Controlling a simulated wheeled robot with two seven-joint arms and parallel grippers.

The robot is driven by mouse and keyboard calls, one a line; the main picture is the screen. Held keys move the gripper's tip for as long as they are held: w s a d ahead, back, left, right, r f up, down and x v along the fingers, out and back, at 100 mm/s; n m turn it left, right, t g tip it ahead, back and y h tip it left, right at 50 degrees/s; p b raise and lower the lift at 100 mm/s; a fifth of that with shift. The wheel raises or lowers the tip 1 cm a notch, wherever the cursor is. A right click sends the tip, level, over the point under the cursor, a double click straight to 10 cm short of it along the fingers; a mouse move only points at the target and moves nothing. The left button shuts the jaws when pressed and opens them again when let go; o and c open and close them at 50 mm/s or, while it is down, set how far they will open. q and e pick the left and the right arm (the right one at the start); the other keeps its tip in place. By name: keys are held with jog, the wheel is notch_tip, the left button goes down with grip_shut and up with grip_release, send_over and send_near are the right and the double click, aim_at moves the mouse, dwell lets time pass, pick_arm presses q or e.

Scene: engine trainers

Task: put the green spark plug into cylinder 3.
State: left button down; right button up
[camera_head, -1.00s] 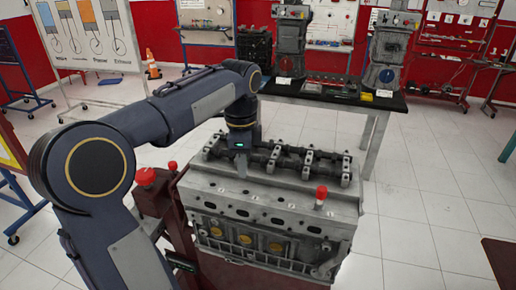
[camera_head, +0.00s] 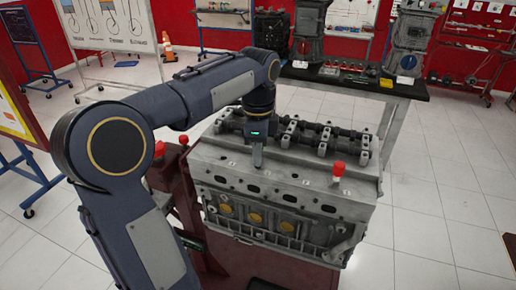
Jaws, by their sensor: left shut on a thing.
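The grey engine (camera_head: 290,180) stands in the middle, with a row of dark round holes along its near side and small marks above them that I cannot read. My left gripper (camera_head: 257,161) points down at the engine's top near edge, left of its middle. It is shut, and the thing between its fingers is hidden. The green spark plug shows nowhere in the open. I cannot tell whether the fingertips touch the engine, or which hole is cylinder 3. My right gripper is out of view.
A red-capped part (camera_head: 338,168) stands upright on the engine's near right edge. A dark red stand (camera_head: 177,195) with red knobs is at the engine's left. A table (camera_head: 370,90) with machines stands behind.

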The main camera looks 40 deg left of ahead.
pick_arm(q)
jog(key=shift+p, duration=0.3)
jog(key=shift+f, duration=0.15)
dwell(0.6)
jog(key=shift+f+b, duration=0.35)
jog(key=shift+f, duration=0.1)
jog(key=shift+f, duration=0.3)
dwell(0.4)
jog(key=c, duration=1.2)
grip_release()
jog(key=shift+o, duration=0.2)
jog(key=shift+r, duration=0.1)
notch_tip(320, 180, up, 8)
jog(key=shift+f, duration=0.15)
jog(key=shift+s+f, duration=0.1)
